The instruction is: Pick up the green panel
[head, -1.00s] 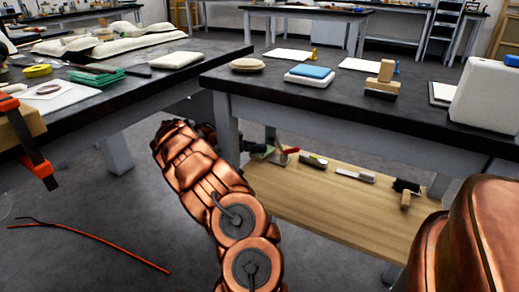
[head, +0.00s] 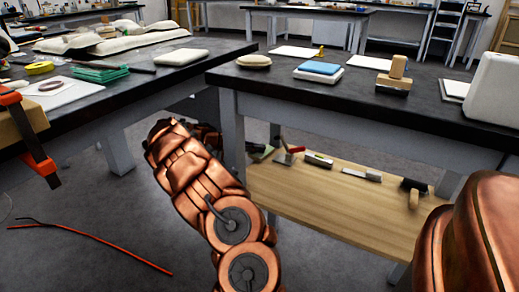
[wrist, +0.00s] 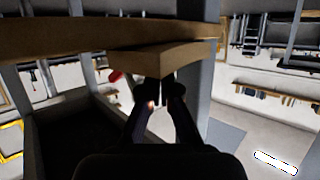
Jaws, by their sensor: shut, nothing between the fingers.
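A stack of thin green sheets (head: 98,73) lies on the left table. A small dark green flat piece (head: 262,153) lies at the left end of the low wooden shelf under the right table. I cannot tell which of these is the green panel. My gripper (wrist: 165,93) is shut and empty in the wrist view, its fingertips close to the edge of a wooden board (wrist: 160,58); contact is unclear. In the head view my gripper is mostly hidden behind my copper arm, left of the shelf.
The low shelf (head: 330,205) holds a red-handled tool (head: 290,155), a scraper (head: 318,160) and a brush (head: 413,188). The right table (head: 300,97) stands above it, its leg (head: 233,135) near my arm. An orange clamp (head: 40,160) hangs at the left table. A red cable (head: 90,238) lies on the floor.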

